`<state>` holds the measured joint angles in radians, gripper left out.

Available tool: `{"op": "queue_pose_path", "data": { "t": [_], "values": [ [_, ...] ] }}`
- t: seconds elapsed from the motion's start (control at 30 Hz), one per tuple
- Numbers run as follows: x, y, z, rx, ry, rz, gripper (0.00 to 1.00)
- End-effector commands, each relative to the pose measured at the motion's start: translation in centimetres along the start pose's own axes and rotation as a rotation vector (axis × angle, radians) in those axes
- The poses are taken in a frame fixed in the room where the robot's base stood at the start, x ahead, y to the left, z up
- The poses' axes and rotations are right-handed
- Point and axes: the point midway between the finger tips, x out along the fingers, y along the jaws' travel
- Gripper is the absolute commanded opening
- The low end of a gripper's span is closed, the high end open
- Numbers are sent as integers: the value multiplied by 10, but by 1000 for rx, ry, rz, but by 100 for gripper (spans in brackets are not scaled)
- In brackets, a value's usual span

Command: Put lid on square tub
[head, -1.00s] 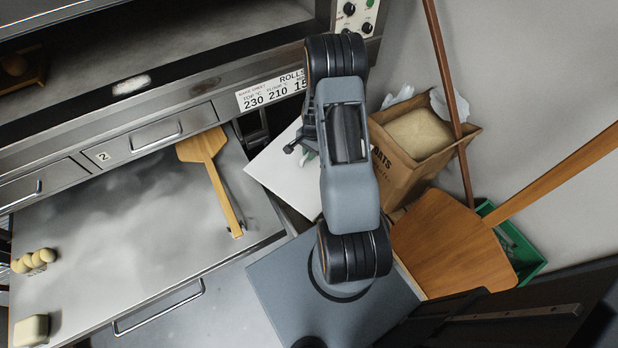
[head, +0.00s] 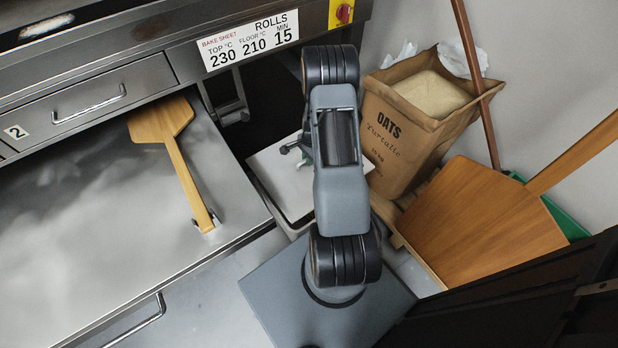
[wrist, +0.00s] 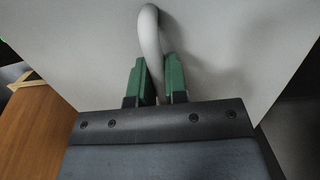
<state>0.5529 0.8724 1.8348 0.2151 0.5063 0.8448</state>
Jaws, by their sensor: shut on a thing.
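The lid (head: 280,182) is a pale, flat square plate below my gripper, partly hidden by my arm. In the wrist view the lid (wrist: 85,45) fills most of the picture, with a pale looped handle (wrist: 149,35) on top. My gripper (wrist: 154,78) has its green fingers shut on this handle; in the head view the gripper (head: 303,152) shows at the left of my arm. Directly under the lid, a strip of the square tub's pale side (head: 288,231) shows. I cannot tell whether the lid is seated or slightly above the rim.
A paper oats sack (head: 390,135) stands close to the right of the lid. A wooden peel (head: 470,225) leans beside it, over a green crate (head: 567,218). On the left are the steel oven front and a worktop (head: 110,240) bearing a small wooden peel (head: 180,165).

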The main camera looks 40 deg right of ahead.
Motion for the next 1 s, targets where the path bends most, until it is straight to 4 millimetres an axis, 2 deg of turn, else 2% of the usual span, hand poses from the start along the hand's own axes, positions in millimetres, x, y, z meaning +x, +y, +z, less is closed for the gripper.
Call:
{"op": "queue_pose_path", "data": {
  "t": [0.03,0.2,0.67,1.0],
  "values": [
    [22,0,-3,1,1,-1,0],
    [43,0,-6,3,1,-2,0],
    [62,0,-8,4,0,-1,0],
    [88,0,-11,3,1,-2,0]
  ]
}}
